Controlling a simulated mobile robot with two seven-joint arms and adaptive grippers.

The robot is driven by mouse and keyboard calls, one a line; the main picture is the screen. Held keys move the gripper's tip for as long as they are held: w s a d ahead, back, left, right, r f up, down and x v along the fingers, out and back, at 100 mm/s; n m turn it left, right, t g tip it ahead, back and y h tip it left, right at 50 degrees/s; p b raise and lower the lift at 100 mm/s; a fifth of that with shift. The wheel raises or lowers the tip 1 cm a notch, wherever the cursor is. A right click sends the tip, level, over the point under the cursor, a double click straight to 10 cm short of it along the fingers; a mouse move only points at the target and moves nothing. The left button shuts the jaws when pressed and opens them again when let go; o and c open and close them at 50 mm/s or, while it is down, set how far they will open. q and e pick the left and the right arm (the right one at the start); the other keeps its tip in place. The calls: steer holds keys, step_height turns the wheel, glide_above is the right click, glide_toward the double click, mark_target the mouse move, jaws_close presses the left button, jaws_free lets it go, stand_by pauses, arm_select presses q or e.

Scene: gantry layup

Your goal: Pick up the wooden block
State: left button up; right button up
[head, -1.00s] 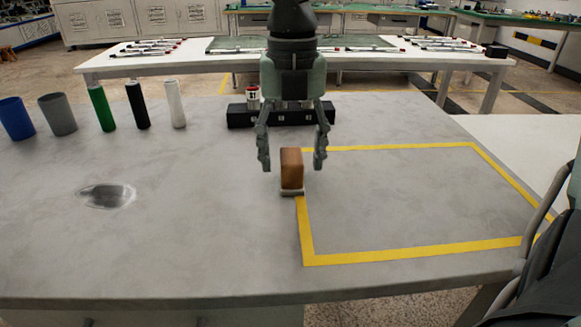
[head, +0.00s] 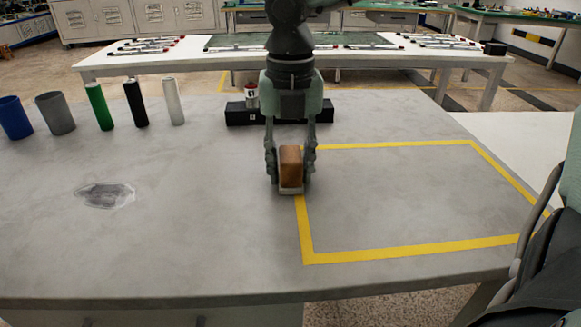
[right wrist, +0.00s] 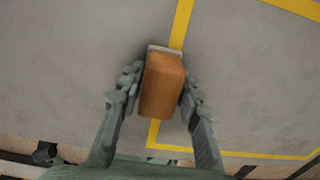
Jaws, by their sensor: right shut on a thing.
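I cannot tell whether the base is clear of the table. My left gripper is not in view.
A yellow tape outline (head: 410,248) marks an empty area on the grey table (head: 180,240). Blue (head: 15,118), grey (head: 55,113), green (head: 99,106), black (head: 136,102) and white (head: 173,101) cylinders stand at the back left. A black holder (head: 240,114) lies behind the gripper.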

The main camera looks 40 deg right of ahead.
step_height(320, 180, up, 12)
steer(key=shift+w+r, duration=0.1)
step_height(320, 180, up, 15)
steer(key=p, duration=0.2)
glide_above(290, 153)
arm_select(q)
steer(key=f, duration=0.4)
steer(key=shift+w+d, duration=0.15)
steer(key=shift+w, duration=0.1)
arm_select(e)
steer(key=shift+r, duration=0.45)
